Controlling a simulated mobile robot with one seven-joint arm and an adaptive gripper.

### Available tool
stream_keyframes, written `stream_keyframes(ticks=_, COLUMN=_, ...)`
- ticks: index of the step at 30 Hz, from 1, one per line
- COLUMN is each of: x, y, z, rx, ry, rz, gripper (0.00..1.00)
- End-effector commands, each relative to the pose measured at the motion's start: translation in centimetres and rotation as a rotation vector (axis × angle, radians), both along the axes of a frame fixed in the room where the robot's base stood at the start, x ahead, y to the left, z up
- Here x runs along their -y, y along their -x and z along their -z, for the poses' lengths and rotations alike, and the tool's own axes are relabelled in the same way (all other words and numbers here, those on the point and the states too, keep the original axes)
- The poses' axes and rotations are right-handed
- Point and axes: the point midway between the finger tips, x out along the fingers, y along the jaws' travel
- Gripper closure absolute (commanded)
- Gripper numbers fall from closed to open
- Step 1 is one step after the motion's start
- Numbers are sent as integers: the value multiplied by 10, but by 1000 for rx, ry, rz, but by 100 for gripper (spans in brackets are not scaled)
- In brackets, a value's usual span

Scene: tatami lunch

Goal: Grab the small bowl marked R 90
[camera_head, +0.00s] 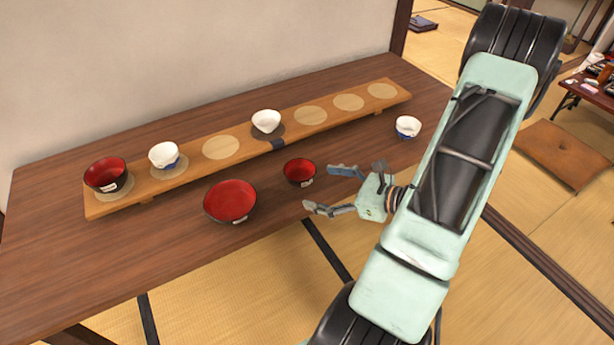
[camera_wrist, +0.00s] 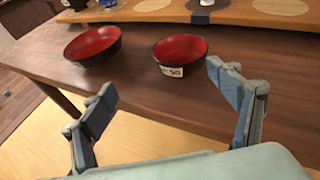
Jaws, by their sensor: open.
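A small black bowl with a red inside (camera_head: 299,172) stands upright on the table near its front edge. It also shows in the wrist view (camera_wrist: 180,50), with a white label on its side; the label's print is too small to read surely. My gripper (camera_head: 322,188) is open and empty, just right of this bowl and apart from it, fingers pointing toward it. In the wrist view my gripper (camera_wrist: 160,80) has its fingers spread, with the bowl beyond them, nearer the right finger. Another small red and black bowl (camera_head: 106,174), also labelled, sits on the plank's left end.
A wider red bowl (camera_head: 230,201) stands left of the small one. A raised wooden plank (camera_head: 190,173) with round mats runs behind, holding a white-and-blue cup (camera_head: 164,155) and a white bowl (camera_head: 266,121). Another white-and-blue cup (camera_head: 408,127) stands at the table's right.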

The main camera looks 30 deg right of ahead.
Motion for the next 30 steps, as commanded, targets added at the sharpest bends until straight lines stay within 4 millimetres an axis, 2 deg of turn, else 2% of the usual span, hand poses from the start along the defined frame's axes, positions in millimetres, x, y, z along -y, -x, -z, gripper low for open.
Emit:
stream_keyframes(ticks=3, x=17, y=-1, z=1, rx=4, ry=-64, rz=99, gripper=18)
stream_keyframes(ticks=6, x=20, y=-6, z=2, rx=7, ry=-84, rz=128, gripper=18)
stream_keyframes(ticks=15, x=3, y=-45, z=15, rx=7, ry=-85, rz=130, gripper=18)
stream_keyframes(ticks=20, x=-1, y=-54, z=17, rx=6, ry=-83, rz=130, gripper=18)
stream_keyframes(ticks=30, x=-19, y=-94, z=27, rx=7, ry=-81, rz=129, gripper=18)
